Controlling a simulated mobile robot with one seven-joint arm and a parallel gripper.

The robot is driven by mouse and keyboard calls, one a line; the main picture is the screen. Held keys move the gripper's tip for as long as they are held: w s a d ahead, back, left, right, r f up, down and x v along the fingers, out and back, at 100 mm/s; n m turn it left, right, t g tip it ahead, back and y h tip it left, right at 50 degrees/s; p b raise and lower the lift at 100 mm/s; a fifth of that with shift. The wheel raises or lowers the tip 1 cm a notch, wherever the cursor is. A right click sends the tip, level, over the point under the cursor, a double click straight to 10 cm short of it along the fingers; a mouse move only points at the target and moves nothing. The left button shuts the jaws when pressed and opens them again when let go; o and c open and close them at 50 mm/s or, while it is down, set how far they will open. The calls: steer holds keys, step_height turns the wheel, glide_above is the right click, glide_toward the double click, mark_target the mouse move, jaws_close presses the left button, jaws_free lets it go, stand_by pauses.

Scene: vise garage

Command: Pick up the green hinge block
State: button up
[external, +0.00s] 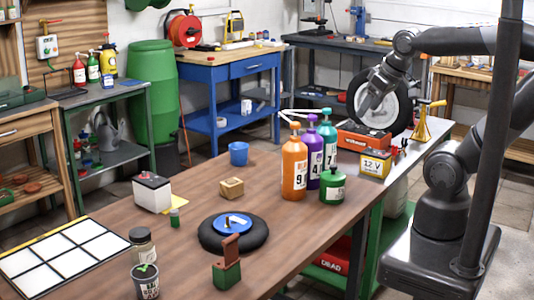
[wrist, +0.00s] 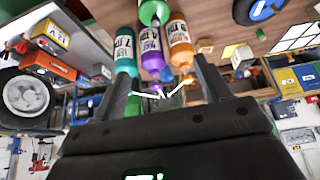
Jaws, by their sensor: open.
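The green hinge block (external: 227,272) stands on the brown table near its front edge in the external view. A reddish-brown hinge plate (external: 231,247) stands up from its top. I cannot make out the block in the wrist view. My gripper (external: 372,104) is at the far end of the table in front of a wheel, well away from the block. It is open and empty; in the wrist view its two fingers (wrist: 158,68) are spread apart, with pump bottles beyond them.
Orange (external: 294,168), purple (external: 312,150) and teal bottles and a green canister (external: 332,186) stand mid-table. A black tire with a blue disc (external: 232,222) lies just behind the block. Jars (external: 146,281) and a white grid tray (external: 60,258) are to the left.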

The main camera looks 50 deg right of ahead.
steer(key=shift+w, duration=0.1)
steer(key=w+a+r+g+y, duration=0.1)
steer(key=w+a+r+g, duration=0.1)
steer(key=w+a, duration=0.85)
steer(key=g, duration=0.3)
glide_above(232, 237)
steer(key=shift+h, duration=0.4)
steer(key=f, duration=0.8)
steer(key=d+f, duration=0.1)
steer(key=f, duration=0.4)
steer(key=shift+w, duration=0.3)
steer(key=shift+g, duration=0.3)
steer(key=f, duration=0.3)
steer(key=a+f, duration=0.1)
steer(key=f, duration=0.1)
steer(key=shift+s+f, duration=0.15)
steer(key=shift+s, duration=0.15)
steer(key=shift+w+a+f, duration=0.1)
steer(key=shift+f, duration=1.45)
steer(key=shift+w+f, duration=0.1)
steer(key=shift+f, duration=1.45)
